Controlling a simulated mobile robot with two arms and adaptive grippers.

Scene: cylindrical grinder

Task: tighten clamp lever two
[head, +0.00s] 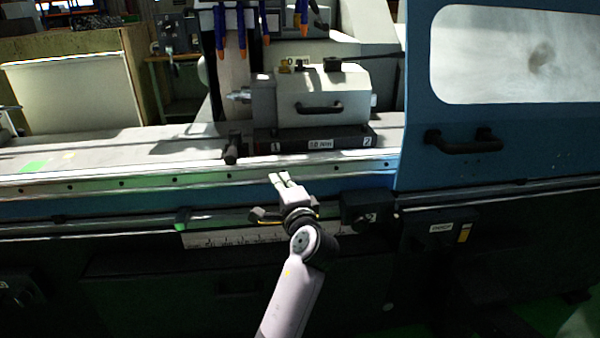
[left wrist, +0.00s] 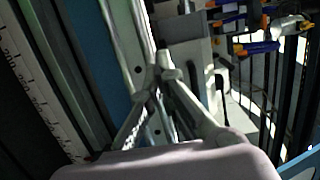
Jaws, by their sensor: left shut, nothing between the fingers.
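The tailstock (head: 322,92) stands on a dark base (head: 300,138) marked 1 at its left end and 2 at its right end. A dark clamp lever (head: 231,150) sticks out at the left end, near the 1. I cannot make out a separate lever beside the 2 mark (head: 367,142). My left gripper (head: 281,179) is shut and empty in front of the table's front edge, below and apart from the base. In the left wrist view its fingertips (left wrist: 164,66) meet, with nothing between them. My right gripper is not in view.
The blue door (head: 418,100) with a window and black handle (head: 465,145) closes off the right. Blue and orange coolant nozzles (head: 262,25) hang above the tailstock. A scale strip (head: 225,238) and a black block (head: 366,210) are on the machine front. The table's left part (head: 120,155) is clear.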

